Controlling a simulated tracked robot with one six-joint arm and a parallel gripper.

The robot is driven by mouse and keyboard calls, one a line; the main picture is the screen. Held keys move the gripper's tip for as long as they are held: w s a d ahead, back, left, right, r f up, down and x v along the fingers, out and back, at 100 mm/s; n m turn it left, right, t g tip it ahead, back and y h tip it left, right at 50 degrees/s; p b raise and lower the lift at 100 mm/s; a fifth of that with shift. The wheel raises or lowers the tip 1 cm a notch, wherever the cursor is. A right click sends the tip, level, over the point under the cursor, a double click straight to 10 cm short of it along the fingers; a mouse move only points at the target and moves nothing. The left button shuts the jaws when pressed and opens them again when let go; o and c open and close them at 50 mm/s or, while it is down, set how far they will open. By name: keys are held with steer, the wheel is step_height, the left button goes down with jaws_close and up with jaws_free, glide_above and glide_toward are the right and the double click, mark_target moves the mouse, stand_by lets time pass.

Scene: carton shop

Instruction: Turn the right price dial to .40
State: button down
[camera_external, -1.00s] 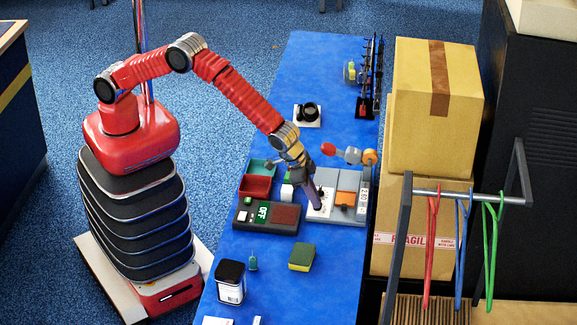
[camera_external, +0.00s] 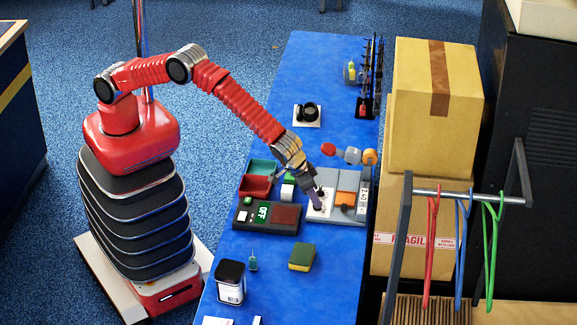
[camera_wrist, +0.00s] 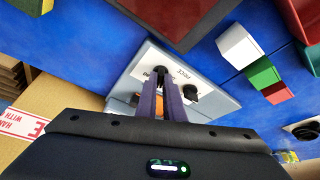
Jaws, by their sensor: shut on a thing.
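The white price panel (camera_external: 326,208) lies on the blue table in the external view. In the wrist view the panel (camera_wrist: 145,67) carries the word PRICE and two black dials. My gripper (camera_wrist: 162,82) reaches down to the panel, shut on one black price dial (camera_wrist: 161,71), whose top shows between and beyond the fingertips. The other black dial (camera_wrist: 190,92) stands free to its right. In the external view my gripper (camera_external: 316,206) covers most of the gripped dial. A small upright number display (camera_external: 363,197) stands at the panel unit's right; its digits look like 2.40 but are small.
A dark box with a green OFF display (camera_external: 262,213) is left of the panel. Red (camera_external: 255,187) and teal (camera_external: 262,167) trays stand behind it. Cartons (camera_external: 430,110) stand at the right.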

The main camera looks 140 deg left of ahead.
steer(key=shift+d, duration=0.1)
stand_by(0.3)
steer(key=c, duration=1.9)
jaws_free()
steer(key=shift+o, duration=0.2)
steer(key=shift+r, duration=0.1)
steer(key=v, duration=1.3)
steer(key=shift+r, duration=0.2)
